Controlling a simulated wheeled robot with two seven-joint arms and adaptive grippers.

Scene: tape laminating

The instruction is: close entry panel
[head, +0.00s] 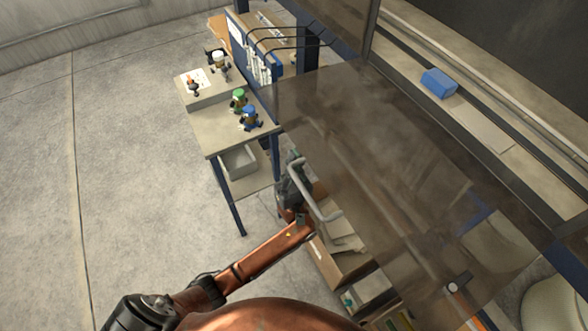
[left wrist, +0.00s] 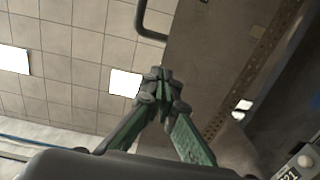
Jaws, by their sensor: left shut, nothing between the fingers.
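The entry panel (head: 360,130) is a large, tinted, see-through sheet in the middle and right of the head view. Its grey bar handle (head: 312,190) is at its left edge. My left gripper (head: 295,158) is at the handle, just left of it in the picture; I cannot tell if they touch. In the left wrist view the fingers of my left gripper (left wrist: 160,78) are shut with nothing between them. There the dark handle (left wrist: 142,22) is above the fingertips, and the brown panel (left wrist: 205,45) fills the right side. My right gripper is not in view.
Open cardboard boxes (head: 345,265) sit below the panel. A blue block (head: 438,82) lies on the machine ledge at right. The floor at left is clear.

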